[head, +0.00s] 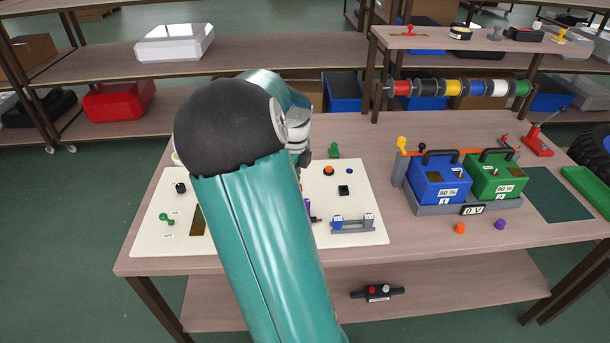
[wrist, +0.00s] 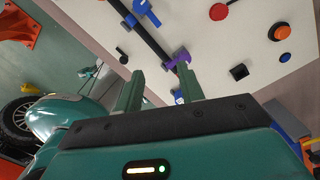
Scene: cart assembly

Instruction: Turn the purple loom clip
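The purple loom clip (wrist: 178,59) sits at the lower end of a black strip (wrist: 150,37) on the cream board, in the wrist view. In the head view only a sliver of the clip (head: 307,203) shows beside my arm, which hides the rest. My gripper (wrist: 158,72) is open, with its two fingers apart. In the wrist view the clip appears just beyond the tip of the right finger. I cannot tell whether they touch. Nothing shows held between the fingers. The gripper's fingers are hidden in the head view.
A blue clip (wrist: 146,12) lies along the same strip. An orange button (wrist: 280,31) and a black block (wrist: 239,72) stand on the board (head: 365,190). Blue and green batteries (head: 440,182) stand to the right. Loose orange (head: 460,228) and purple (head: 499,224) pieces lie in front.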

